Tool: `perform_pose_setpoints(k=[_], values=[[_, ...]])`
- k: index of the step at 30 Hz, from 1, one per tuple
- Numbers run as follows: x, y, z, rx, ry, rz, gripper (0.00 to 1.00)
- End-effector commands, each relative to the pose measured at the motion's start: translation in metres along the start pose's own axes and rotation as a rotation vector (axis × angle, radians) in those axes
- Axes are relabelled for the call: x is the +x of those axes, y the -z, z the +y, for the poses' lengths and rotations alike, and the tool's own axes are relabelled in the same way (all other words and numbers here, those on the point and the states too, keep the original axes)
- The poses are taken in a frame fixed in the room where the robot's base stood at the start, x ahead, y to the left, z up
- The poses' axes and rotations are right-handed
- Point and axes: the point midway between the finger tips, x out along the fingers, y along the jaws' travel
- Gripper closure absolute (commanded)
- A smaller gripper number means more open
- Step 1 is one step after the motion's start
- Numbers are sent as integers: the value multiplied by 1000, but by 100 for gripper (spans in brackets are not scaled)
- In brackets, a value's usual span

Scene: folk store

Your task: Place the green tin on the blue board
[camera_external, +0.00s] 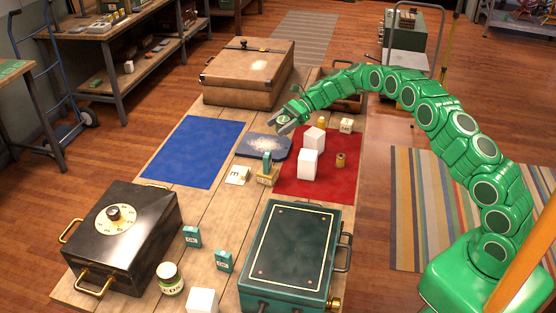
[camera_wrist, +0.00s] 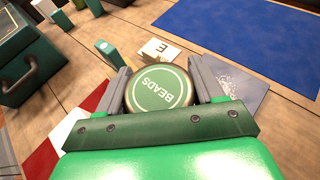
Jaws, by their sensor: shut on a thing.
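My gripper (camera_wrist: 165,85) is shut on a round green tin (camera_wrist: 160,88) with a lid marked BEADS, its fingers on either side. In the external view my gripper (camera_external: 290,118) holds the tin (camera_external: 282,120) over the table's middle, near a small speckled blue-grey board (camera_external: 255,148). The large flat blue board (camera_external: 200,140) lies on the wooden table to the left and is bare. It also shows in the wrist view (camera_wrist: 250,38), beyond the tin. The tin's underside is hidden.
A red mat (camera_external: 290,182) carries white blocks (camera_external: 307,163) and small items. A brown case (camera_external: 250,72) stands behind, a black safe (camera_external: 125,240) at front left, and a dark green case (camera_external: 290,250) at front right.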

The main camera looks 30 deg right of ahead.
Motion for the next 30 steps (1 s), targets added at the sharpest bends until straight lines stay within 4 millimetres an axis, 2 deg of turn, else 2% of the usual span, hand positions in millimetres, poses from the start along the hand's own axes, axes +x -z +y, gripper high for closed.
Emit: perform_pose_setpoints(k=[18, 30], values=[[25, 31, -35, -2, -3, 0, 66], [36, 48, -51, 0, -2, 0, 66]])
